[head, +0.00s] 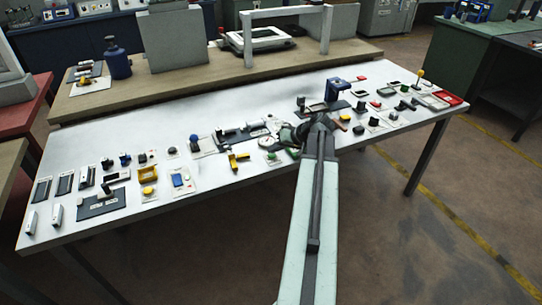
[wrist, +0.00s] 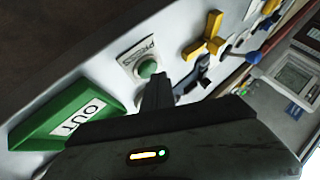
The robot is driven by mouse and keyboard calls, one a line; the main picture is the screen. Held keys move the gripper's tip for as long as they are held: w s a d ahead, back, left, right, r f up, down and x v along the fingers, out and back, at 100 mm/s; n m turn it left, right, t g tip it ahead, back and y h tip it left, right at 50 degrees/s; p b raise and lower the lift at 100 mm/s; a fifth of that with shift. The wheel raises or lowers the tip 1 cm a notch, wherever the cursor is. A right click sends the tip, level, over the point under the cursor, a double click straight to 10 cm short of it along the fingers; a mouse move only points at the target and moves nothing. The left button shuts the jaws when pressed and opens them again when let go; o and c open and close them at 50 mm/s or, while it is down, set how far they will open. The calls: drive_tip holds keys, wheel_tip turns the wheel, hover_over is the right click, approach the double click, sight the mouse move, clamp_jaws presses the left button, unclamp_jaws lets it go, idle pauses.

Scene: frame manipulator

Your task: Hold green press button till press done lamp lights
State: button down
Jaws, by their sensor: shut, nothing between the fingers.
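The green press button (wrist: 148,68) is a round cap on a pale plate marked PRESS in the wrist view. It also shows in the head view (head: 271,156), small, near the front edge of the white table. My gripper (wrist: 157,82) is shut and empty, its fingertips right beside the button's cap in the picture. I cannot tell whether they touch it. In the head view my gripper (head: 284,141) is partly hidden by my own arm, over the table close to the button. I cannot make out a press done lamp in either view.
A yellow handle (wrist: 204,46) and a blue knob (wrist: 254,57) stand to the right. Many small controls crowd the white table (head: 105,150); a blue device (head: 338,89) stands farther right.

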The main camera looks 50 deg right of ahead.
sight(274, 155)
drive_tip(key=shift+f+b, duration=0.45)
idle(0.3)
drive_tip(key=shift+r, duration=0.1)
idle(0.7)
drive_tip(key=shift+r+p, duration=0.8)
drive_tip(key=shift+p, duration=0.1)
drive_tip(key=shift+r, duration=0.1)
wheel_tip(274, 155, up, 5)
drive_tip(key=p, duration=0.5)
